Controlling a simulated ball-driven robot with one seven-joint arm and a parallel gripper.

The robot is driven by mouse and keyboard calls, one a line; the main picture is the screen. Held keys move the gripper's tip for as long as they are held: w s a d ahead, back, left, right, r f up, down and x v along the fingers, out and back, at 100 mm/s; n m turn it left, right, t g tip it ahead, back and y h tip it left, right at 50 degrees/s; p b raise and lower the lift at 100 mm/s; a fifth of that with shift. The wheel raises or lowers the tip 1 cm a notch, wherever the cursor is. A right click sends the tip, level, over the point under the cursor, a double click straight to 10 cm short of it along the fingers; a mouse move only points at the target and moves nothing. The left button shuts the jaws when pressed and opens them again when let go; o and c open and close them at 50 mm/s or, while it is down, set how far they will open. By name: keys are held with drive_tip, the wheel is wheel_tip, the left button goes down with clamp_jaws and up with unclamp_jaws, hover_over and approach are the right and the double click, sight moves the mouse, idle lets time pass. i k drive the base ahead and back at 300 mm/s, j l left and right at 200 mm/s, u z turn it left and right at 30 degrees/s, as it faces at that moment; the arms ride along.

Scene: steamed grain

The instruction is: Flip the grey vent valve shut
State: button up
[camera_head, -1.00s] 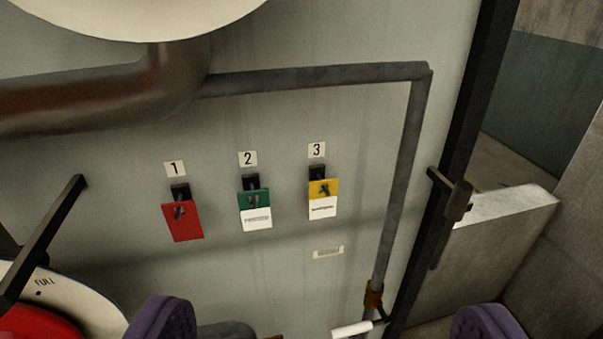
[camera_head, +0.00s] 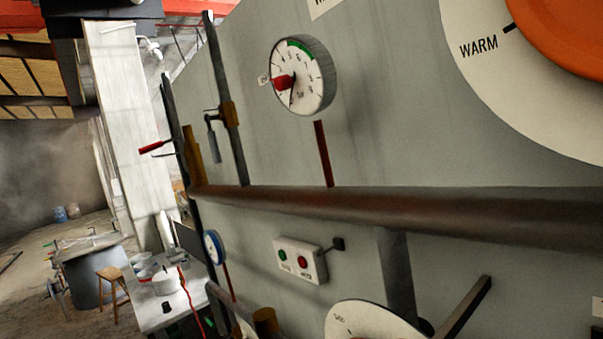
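A valve with a grey handle (camera_head: 214,140) sits on a thin vertical pipe at the upper left of the panel. Its brass-coloured body (camera_head: 230,114) is on the pipe, and the handle hangs down beside the pipe on its left. This looks like the grey vent valve; no label on it can be read. My gripper is not in view now, so its distance from the valve and its opening do not show.
A red-handled lever (camera_head: 156,146) sticks out left of the panel. A brown horizontal pipe (camera_head: 400,208) crosses the panel below the valve. A round gauge (camera_head: 303,82) and a red-green button box (camera_head: 302,260) are nearby. A table (camera_head: 165,302) and stool (camera_head: 112,280) stand left.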

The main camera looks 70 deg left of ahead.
sight(211, 134)
drive_tip(key=k+j+u, duration=0.1)
drive_tip(key=u, duration=1.95)
drive_tip(key=i+j, duration=0.2)
drive_tip(key=i, duration=0.25)
drive_tip(key=i+j, duration=0.2)
drive_tip(key=i, duration=0.25)
drive_tip(key=i+j+u, duration=0.1)
drive_tip(key=i+j, duration=0.15)
drive_tip(key=i, duration=0.2)
drive_tip(key=i+j, duration=0.15)
drive_tip(key=i, duration=0.3)
drive_tip(key=i+j, duration=0.2)
drive_tip(key=i, duration=0.25)
